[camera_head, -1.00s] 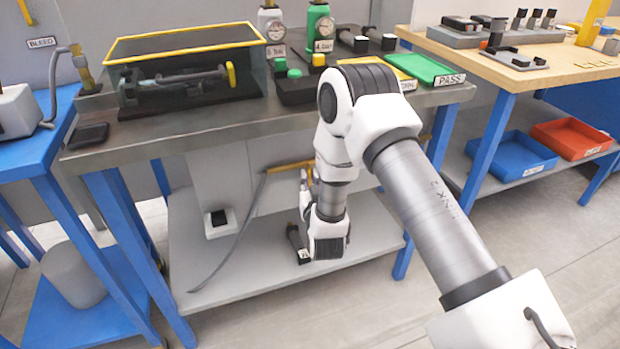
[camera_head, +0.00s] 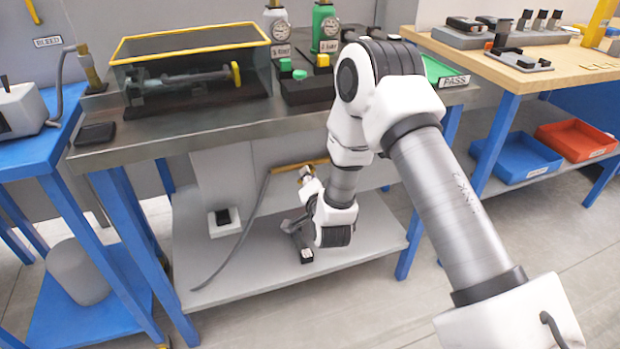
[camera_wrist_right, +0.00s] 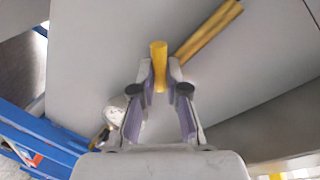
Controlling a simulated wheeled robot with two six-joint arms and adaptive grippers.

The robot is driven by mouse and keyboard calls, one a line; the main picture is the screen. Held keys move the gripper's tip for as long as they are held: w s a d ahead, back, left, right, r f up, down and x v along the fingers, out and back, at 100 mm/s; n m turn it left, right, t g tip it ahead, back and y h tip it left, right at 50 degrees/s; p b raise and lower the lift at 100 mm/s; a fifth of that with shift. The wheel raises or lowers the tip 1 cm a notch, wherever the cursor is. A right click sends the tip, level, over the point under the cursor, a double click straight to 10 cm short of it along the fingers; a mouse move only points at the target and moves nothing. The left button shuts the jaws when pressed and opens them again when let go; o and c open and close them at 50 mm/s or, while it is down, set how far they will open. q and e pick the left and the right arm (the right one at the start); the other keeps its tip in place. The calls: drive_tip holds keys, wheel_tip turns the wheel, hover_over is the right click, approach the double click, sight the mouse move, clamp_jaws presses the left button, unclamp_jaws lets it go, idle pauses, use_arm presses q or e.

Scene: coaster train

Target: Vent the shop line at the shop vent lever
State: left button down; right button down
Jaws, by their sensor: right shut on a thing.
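My right gripper (camera_wrist_right: 160,88) is shut on a yellow handle (camera_wrist_right: 159,58), which stands up between its two purple-padded fingertips in the right wrist view. A yellow-brass pipe (camera_wrist_right: 207,34) runs close behind the handle. The same pipe (camera_head: 284,167) shows in the head view under the bench, above the lower shelf. There my right wrist (camera_head: 334,218) is over the shelf, and the fingers and handle are small and hard to make out. No label for the shop vent is readable. My left gripper is not in view.
A small round gauge (camera_wrist_right: 117,108) sits left of my fingers. A dark hose (camera_head: 236,240) hangs to the lower shelf (camera_head: 370,247). The bench (camera_head: 190,138) is above my wrist.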

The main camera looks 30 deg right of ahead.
drive_tip(key=shift+r+m+y+b, duration=0.2)
drive_tip(key=shift+m+y+b, duration=0.15)
drive_tip(key=shift+m, duration=0.7)
drive_tip(key=shift+r+m+y+b, duration=0.25)
drive_tip(key=shift+m+b, duration=0.05)
drive_tip(key=shift+m, duration=0.8)
drive_tip(key=shift+r+m+y+b, duration=0.2)
drive_tip(key=shift+m+y+b, duration=0.15)
drive_tip(key=shift+m, duration=0.7)
drive_tip(key=c, duration=1.2)
unclamp_jaws()
drive_tip(key=shift+d, duration=0.1)
drive_tip(key=v, duration=0.7)
drive_tip(key=shift+s, duration=0.25)
